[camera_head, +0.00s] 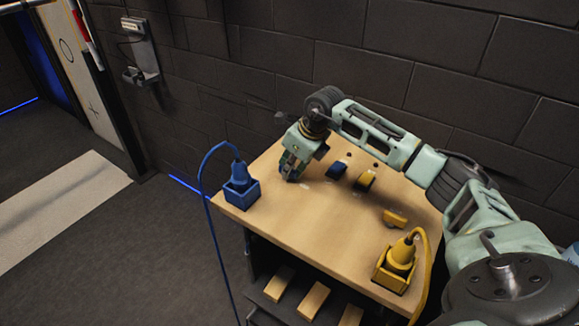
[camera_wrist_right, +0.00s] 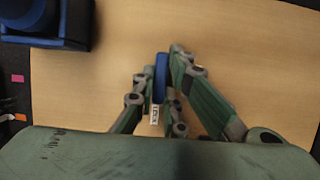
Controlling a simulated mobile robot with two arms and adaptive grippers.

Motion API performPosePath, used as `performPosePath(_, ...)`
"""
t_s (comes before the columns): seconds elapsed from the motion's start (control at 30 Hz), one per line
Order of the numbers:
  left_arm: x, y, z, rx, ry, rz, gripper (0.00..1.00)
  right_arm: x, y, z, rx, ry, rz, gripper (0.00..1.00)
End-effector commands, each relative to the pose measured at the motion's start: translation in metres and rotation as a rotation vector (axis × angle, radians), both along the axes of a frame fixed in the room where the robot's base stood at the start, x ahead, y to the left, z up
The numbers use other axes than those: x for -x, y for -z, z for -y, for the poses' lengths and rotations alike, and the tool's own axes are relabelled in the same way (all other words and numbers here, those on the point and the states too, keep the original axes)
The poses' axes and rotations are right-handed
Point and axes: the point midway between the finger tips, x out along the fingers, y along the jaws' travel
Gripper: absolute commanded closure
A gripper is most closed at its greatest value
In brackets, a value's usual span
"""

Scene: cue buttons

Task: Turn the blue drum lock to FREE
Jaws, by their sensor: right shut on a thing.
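In the right wrist view a narrow blue piece (camera_wrist_right: 161,75), which looks like the blue drum lock, stands between the fingers of my right gripper (camera_wrist_right: 160,90). A small white label (camera_wrist_right: 154,115), which seems to read LOCK, shows at its near end. In the head view my right gripper (camera_head: 290,170) points down at the left part of the table top and hides what it holds. The gripper is shut on the blue piece. My left gripper is not in view.
On the wooden table (camera_head: 270,220) a dark blue drum-shaped piece (camera_head: 337,169) and a yellow one (camera_head: 366,181) stand right of the gripper. A blue plug box (camera_head: 240,190) is at the left edge, a yellow one (camera_head: 394,270) at the front right. The front middle is clear.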

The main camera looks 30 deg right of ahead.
Motion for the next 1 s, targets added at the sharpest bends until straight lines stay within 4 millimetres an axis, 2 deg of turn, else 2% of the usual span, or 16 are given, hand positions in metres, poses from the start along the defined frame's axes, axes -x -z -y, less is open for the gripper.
performPosePath(0.23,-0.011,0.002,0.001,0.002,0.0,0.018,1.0,-0.001,-0.001,0.001,0.0,-0.021,0.003,1.0)
performPosePath(0.47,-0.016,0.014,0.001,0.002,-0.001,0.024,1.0,-0.003,0.0,0.003,0.0,-0.129,0.006,1.0)
performPosePath(1.0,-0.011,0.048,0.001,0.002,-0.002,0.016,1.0,-0.008,-0.002,0.007,-0.002,-0.617,0.009,1.0)
